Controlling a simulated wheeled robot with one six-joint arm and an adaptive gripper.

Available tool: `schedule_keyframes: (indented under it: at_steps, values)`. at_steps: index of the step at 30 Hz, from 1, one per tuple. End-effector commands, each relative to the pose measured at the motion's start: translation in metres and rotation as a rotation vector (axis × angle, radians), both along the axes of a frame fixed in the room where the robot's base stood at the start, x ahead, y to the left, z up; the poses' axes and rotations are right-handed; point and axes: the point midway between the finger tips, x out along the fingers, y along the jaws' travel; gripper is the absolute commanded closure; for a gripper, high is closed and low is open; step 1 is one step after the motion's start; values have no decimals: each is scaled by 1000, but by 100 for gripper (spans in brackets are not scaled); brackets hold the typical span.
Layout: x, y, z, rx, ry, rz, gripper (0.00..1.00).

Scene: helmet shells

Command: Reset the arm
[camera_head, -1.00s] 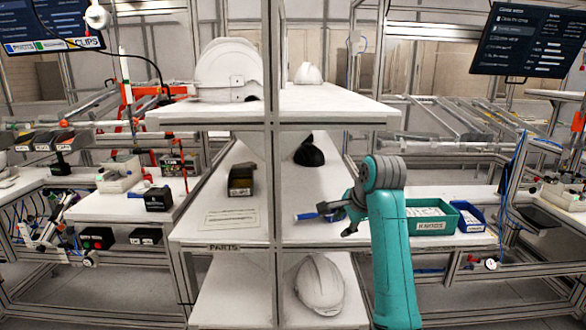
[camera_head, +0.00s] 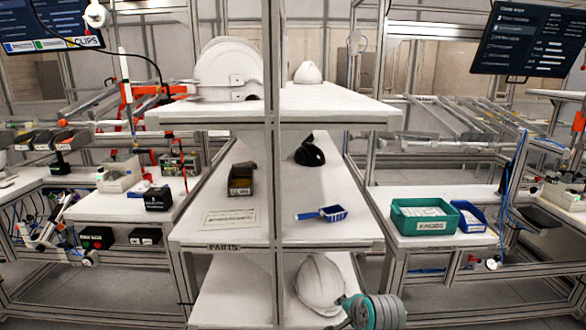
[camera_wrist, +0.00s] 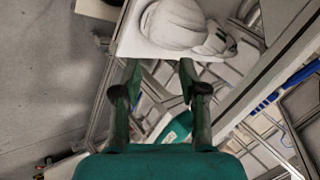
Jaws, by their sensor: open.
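My gripper (camera_wrist: 159,74) is open in the wrist view, with its two fingers apart and nothing between them. Part of my teal and grey arm shows low in the head view, in front of the bottom shelf; my gripper's fingers cannot be made out there. A blue and white hand tool (camera_head: 322,214), like a brush or scoop, lies on the right half of the middle shelf (camera_head: 330,236), apart from my arm.
A white helmet shell (camera_head: 320,285) sits on the bottom shelf, partly behind my arm; a white helmet (camera_wrist: 172,24) also shows in the wrist view. A green bin (camera_head: 424,216) and a blue bin (camera_head: 468,216) stand on the right bench. A black shell (camera_head: 310,152) lies further back.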

Motion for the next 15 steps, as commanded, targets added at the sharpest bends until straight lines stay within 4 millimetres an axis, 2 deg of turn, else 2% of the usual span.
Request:
schedule_keyframes:
  at_steps: [1, 6, 11, 15]
  values:
    - [-15, -2, -21, -17, -10, 11, 57]
    - [-58, -7, -70, -83, -69, 51, 57]
    - [-105, -12, -107, -148, -124, 88, 57]
    - [-150, -16, -132, -210, -169, 119, 57]
